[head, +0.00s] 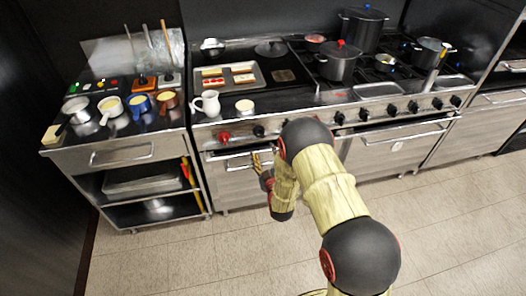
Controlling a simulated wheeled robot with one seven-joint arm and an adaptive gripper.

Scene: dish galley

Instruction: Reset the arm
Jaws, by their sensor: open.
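My arm reaches up from the bottom right of the head view and bends at a dark elbow in front of the stove. My gripper (263,163) hangs at the left of the arm, in front of the stove's left oven door (232,181). Its fingers point up and to the left, near the oven handle. The gripper is small here and looks empty. I cannot tell whether it touches the handle.
The stove top holds a white pitcher (208,103), a tray with food (229,78) and several dark pots (338,61). The left counter (62,134) carries several small filled cups. The tiled floor (200,257) in front is clear.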

